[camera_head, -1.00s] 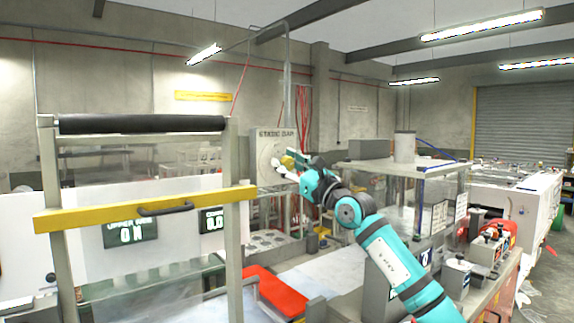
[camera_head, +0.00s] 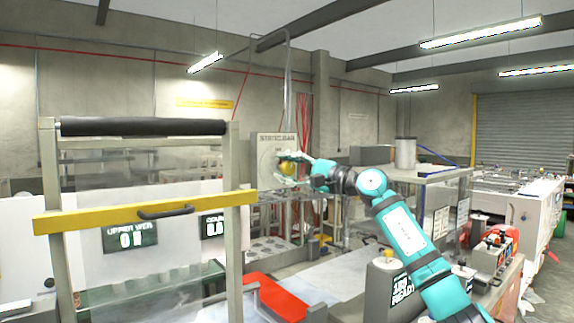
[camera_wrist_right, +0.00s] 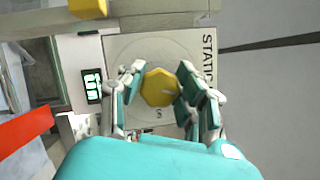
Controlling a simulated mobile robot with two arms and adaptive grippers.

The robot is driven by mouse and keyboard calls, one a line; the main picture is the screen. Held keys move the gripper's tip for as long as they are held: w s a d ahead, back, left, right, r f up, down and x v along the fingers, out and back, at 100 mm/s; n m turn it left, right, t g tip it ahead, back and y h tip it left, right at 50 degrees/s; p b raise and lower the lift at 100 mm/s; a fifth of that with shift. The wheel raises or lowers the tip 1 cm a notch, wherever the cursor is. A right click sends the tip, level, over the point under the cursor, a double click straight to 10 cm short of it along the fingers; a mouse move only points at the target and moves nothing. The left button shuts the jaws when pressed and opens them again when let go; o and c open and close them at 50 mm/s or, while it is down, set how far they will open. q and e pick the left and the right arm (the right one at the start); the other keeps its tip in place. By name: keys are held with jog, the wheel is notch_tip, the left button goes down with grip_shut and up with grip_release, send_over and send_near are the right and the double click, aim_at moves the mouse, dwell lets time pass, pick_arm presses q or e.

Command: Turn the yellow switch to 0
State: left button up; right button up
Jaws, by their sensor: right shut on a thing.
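The yellow switch (camera_head: 287,168) is on the front of a grey wall box labelled STATIC BAR (camera_head: 268,146). In the right wrist view the switch (camera_wrist_right: 159,87) is a yellow many-sided knob on a round grey dial, and a small dark mark shows below it. My right gripper (camera_head: 290,166) is at the box with its fingers on either side of the knob. In the right wrist view the gripper (camera_wrist_right: 158,92) is shut on the knob. The dial's 0 mark cannot be read for sure. My left gripper is not in view.
A frame with a yellow bar (camera_head: 150,212) and a black roller stands at the left front. A red tray (camera_head: 275,297) lies low in the middle. A bench with a grey canister (camera_head: 405,152) is at the right.

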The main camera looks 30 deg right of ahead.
jog(key=n+g+p, duration=0.1)
jog(key=n, duration=0.2)
jog(key=shift+p, duration=0.3)
jog(key=shift+n+g+p, duration=0.3)
jog(key=shift+n+p, duration=0.05)
jog(key=shift+n, duration=0.25)
jog(key=shift+f+h, duration=0.15)
jog(key=shift+h, duration=0.15)
jog(key=o, duration=1.2)
jog(key=v, duration=1.2)
